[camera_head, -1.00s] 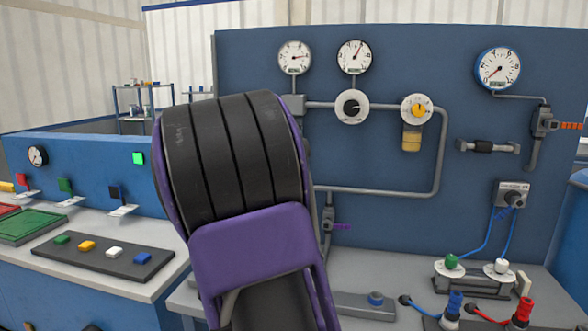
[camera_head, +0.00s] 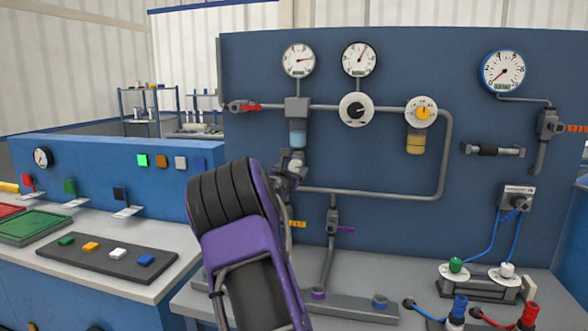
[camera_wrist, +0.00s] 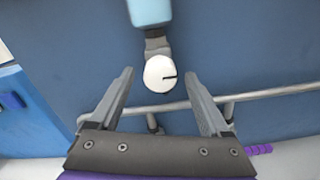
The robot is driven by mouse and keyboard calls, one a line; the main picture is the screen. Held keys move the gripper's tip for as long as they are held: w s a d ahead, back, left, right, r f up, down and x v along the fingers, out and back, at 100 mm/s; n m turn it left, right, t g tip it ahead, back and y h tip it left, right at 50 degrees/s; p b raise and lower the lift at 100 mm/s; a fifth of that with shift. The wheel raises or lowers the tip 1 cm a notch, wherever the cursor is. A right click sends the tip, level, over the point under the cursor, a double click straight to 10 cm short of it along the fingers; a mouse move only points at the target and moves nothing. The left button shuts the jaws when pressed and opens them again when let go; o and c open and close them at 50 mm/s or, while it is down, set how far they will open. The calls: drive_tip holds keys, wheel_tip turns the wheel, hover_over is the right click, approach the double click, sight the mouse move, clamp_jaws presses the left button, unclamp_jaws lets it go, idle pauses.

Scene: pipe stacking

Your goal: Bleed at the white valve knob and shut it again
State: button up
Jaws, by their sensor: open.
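The white valve knob (camera_wrist: 159,74) is round with a dark notch mark pointing right. In the wrist view it sits under a grey stem below a light blue bowl (camera_wrist: 151,12). My gripper (camera_wrist: 165,88) is open, with one finger on each side of the knob and gaps between them. I cannot tell from this view how far the knob is in depth from the fingertips. In the head view my gripper (camera_head: 291,163) is just below the light blue bowl (camera_head: 297,132), and it largely hides the knob.
A grey pipe (camera_head: 390,194) runs behind and below my gripper. A purple-handled valve (camera_head: 334,222) is just right of it, and a red-handled valve (camera_head: 243,106) is up left. Gauges (camera_head: 299,60) and a black dial (camera_head: 356,109) are above. The blue panel (camera_head: 395,240) has bare room to the right.

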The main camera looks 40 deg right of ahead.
drive_tip(key=shift+w+d, duration=0.35)
drive_tip(key=shift+d, duration=0.1)
clamp_jaws()
